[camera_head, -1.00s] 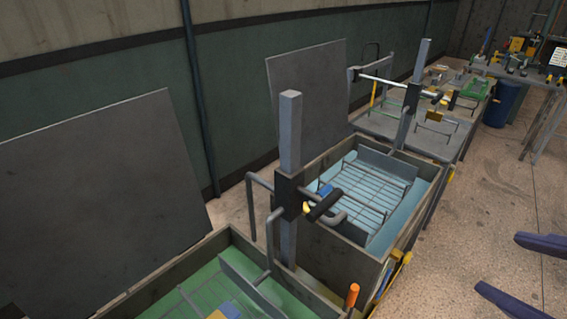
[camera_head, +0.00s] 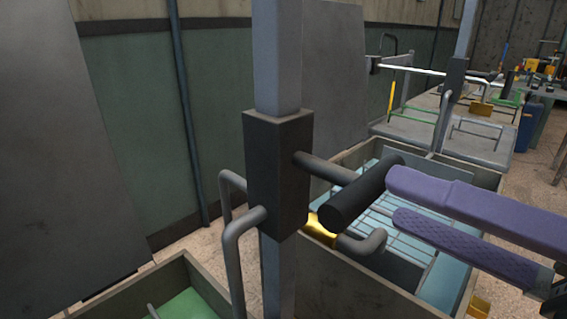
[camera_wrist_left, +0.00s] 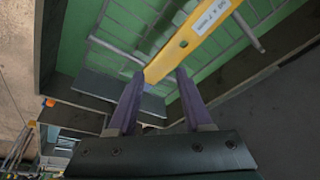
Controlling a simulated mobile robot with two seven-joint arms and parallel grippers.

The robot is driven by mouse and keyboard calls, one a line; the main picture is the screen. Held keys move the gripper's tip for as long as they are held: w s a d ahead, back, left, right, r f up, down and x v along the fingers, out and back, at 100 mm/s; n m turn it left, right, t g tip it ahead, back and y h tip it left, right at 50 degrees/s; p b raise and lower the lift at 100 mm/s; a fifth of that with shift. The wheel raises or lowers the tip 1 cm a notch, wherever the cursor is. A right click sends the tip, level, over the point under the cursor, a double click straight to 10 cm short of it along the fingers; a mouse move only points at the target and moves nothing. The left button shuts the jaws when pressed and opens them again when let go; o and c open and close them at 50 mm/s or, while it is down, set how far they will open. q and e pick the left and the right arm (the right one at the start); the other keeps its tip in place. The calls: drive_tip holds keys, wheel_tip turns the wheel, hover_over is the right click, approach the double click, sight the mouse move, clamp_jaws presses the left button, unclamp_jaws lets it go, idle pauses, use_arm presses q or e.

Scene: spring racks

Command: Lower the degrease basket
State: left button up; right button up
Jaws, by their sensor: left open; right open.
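A grey post (camera_head: 277,60) carries a dark sliding block (camera_head: 278,165) with a black handle grip (camera_head: 362,194) on its right. Bent grey rods come off the block. My right gripper (camera_head: 394,198) is open, its purple fingertips just right of the grip; I cannot tell whether they touch it. The green tank (camera_head: 205,282) is at the lower left, its basket mostly out of the head view. The left wrist view shows a wire basket (camera_wrist_left: 215,50) over green. My left gripper (camera_wrist_left: 158,74) is open there, its fingertips near a yellow labelled bar (camera_wrist_left: 188,40).
A second tank (camera_head: 330,280) with blue liquid and a wire basket (camera_head: 405,262) stands behind the post, partly hidden by my right gripper. A glowing yellow piece (camera_head: 322,228) sits below the grip. Grey benches (camera_head: 420,118) stand farther back. A large dark panel (camera_head: 60,150) stands at left.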

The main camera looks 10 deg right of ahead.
sight(326, 162)
drive_tip(key=p+x, duration=0.2)
drive_tip(key=x, duration=0.5)
drive_tip(key=shift+w+a+r, duration=0.15)
drive_tip(key=shift+w, duration=0.05)
drive_tip(key=shift+w+a, duration=0.45)
drive_tip(key=shift+w, duration=0.1)
drive_tip(key=c, duration=0.8)
clamp_jaws()
